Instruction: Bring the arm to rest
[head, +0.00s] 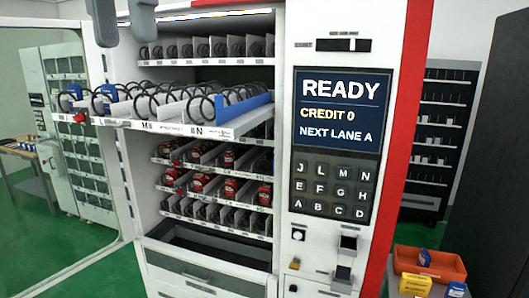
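My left gripper (125,22) shows at the top left edge as two grey fingers with a gap between them. It is open, with nothing seen between the fingers, and it is in front of the upper part of the vending machine (300,262). Most of the arm is out of the picture. My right gripper is not in view. The machine's screen (342,110) reads READY, CREDIT 0, NEXT LANE A. Below it is a keypad (331,187) with letter keys.
A shelf tray (240,121) with black coils sticks out of the machine, below my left gripper. The glass door (104,140) stands open at the left. Red-fronted items (232,190) fill lower shelves. An orange bin (440,262) and small boxes (415,284) are at the lower right.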

